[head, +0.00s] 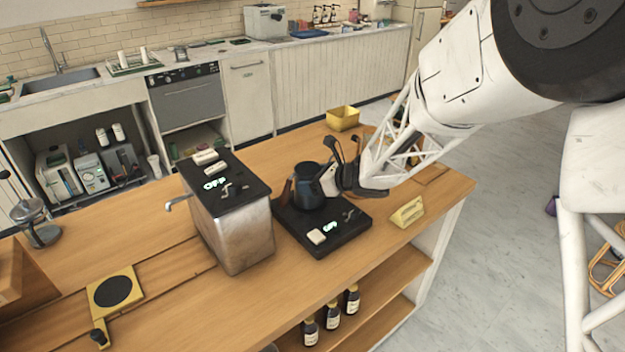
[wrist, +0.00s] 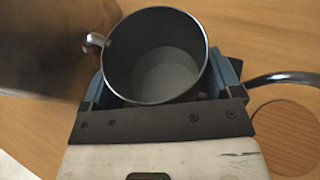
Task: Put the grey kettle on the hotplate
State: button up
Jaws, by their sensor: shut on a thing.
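The grey kettle (head: 307,190) is dark, open-topped and upright, and in the head view it appears over the back part of the black hotplate (head: 345,232). I cannot tell whether its base touches the plate. In the wrist view I look down into the kettle (wrist: 165,75), which looks empty; a small spout or lug shows at its left rim. My gripper (head: 329,180) reaches in from the right and is shut on the kettle, with a blue-grey jaw on either side in the wrist view. The hotplate's lit display is partly legible.
A steel box with a black top and a tap (head: 240,235) stands close left of the hotplate. A yellow sign (head: 407,212) is to the right and a yellow bin (head: 342,118) behind. A yellow plate with a black disc (head: 113,290) lies at left. Bottles stand on the shelf below.

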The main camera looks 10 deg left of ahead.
jog(key=o, duration=1)
jog(key=shift+f, duration=0.1)
jog(key=shift+v, duration=6.05)
